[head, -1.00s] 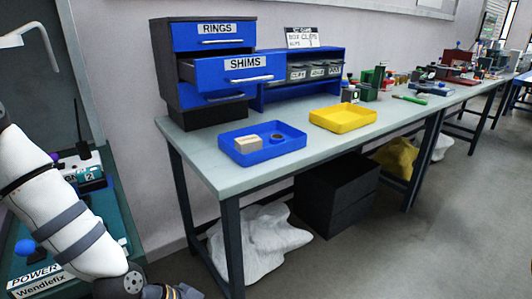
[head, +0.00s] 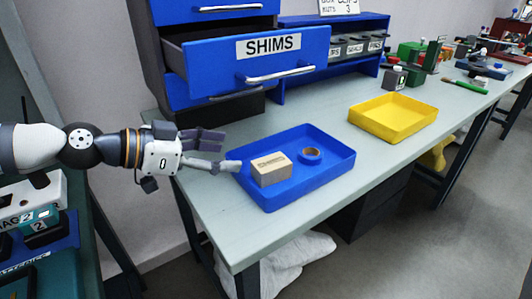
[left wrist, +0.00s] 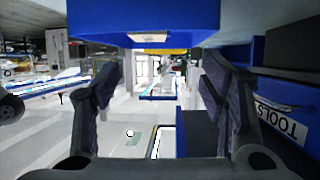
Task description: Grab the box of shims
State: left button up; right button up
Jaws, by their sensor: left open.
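The box of shims, a small tan box (head: 271,169), lies in the left part of the blue tray (head: 312,180) on the bench. A blue roll or ring (head: 311,156) lies beside it. My left gripper (head: 231,151) is open and empty at the tray's left edge, its fingers pointing right toward the box with a small gap between. In the left wrist view, the open fingers (left wrist: 162,80) frame the view, and a blue surface with a pale patch shows at the top. My right gripper is not in view.
The open blue SHIMS drawer (head: 250,55) juts out above and behind my left gripper. A yellow tray (head: 393,117) stands further right on the bench. Clear bench top (head: 220,200) lies in front of the blue tray.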

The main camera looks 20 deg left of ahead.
aim_at(270, 162)
pick_arm(q)
jog(key=shift+g, duration=0.3)
jog(key=d+f, duration=0.1)
jog(key=w+d+f+b, duration=0.1)
jog(key=d+f+b, duration=0.1)
jog(key=shift+w+f, duration=0.25)
jog(key=shift+w, duration=0.15)
jog(key=x, duration=0.2)
jog(key=b+x, duration=0.1)
jog(key=x, duration=0.1)
jog(key=r+x, duration=0.1)
jog(key=x, duration=0.1)
jog(key=shift+d+f+b, duration=0.15)
jog(key=shift+d+b, duration=0.15)
jog(key=shift+d, duration=0.25)
jog(key=shift+w+d, duration=0.25)
jog(key=shift+w, duration=0.05)
jog(key=c, duration=1.3)
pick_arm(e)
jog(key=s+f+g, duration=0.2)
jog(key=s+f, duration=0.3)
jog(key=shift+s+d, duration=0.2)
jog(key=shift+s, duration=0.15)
